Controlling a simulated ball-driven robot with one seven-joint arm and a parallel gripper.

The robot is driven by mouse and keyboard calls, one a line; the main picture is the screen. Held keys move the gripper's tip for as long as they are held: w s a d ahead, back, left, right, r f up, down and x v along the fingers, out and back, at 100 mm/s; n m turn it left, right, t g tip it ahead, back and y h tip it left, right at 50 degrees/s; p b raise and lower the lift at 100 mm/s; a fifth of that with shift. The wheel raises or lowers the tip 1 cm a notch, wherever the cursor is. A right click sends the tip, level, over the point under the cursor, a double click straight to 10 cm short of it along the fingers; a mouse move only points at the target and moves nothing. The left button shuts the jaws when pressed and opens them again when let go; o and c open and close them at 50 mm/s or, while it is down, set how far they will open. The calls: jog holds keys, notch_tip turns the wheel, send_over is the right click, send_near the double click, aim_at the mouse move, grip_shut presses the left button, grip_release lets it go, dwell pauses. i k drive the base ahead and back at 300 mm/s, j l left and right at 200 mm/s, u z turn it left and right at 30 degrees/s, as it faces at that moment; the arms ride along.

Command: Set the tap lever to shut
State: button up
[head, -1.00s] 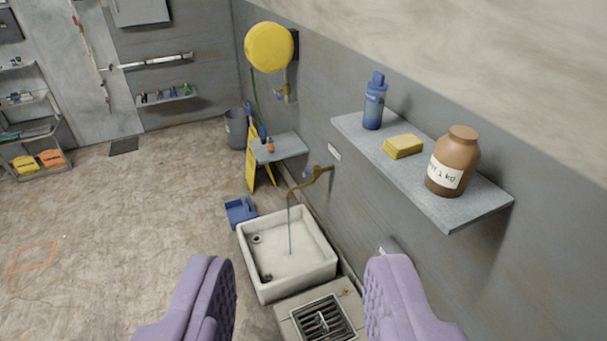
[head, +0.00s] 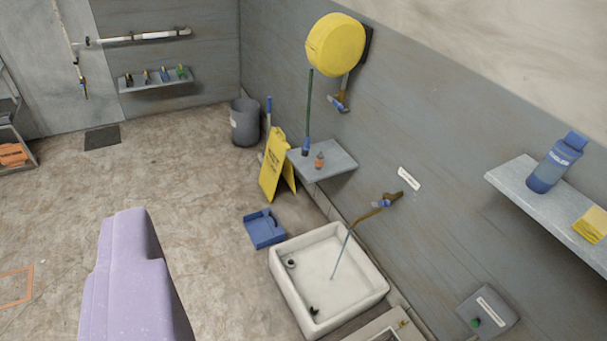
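The brass tap (head: 370,212) sticks out from the grey wall above the white sink (head: 278,272). A small blue lever (head: 383,203) sits on it near the wall; its exact angle is too small to tell. A thin stream of water (head: 343,252) runs from the spout into the sink. My gripper (head: 132,240) shows as a purple finger shape at the lower left, well apart from the tap and touching nothing I can see. A second finger cannot be made out, so its opening is unclear.
A second brass tap with a blue handle (head: 340,103) is under the yellow hose reel (head: 335,44). A small shelf (head: 335,165), yellow floor sign (head: 275,165) and blue dustpan (head: 262,230) stand beyond the sink. A wall shelf (head: 530,205) juts out at right.

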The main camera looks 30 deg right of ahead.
aim_at(381, 204)
jog(key=i+j+u, duration=0.1)
jog(key=i, duration=1.2)
jog(key=i+z, duration=0.55)
jog(key=z, duration=0.15)
jog(key=i+z, duration=0.35)
jog(key=i+l+z, duration=0.1)
jog(key=z, duration=0.3)
jog(key=i+z, duration=0.5)
jog(key=z, duration=0.35)
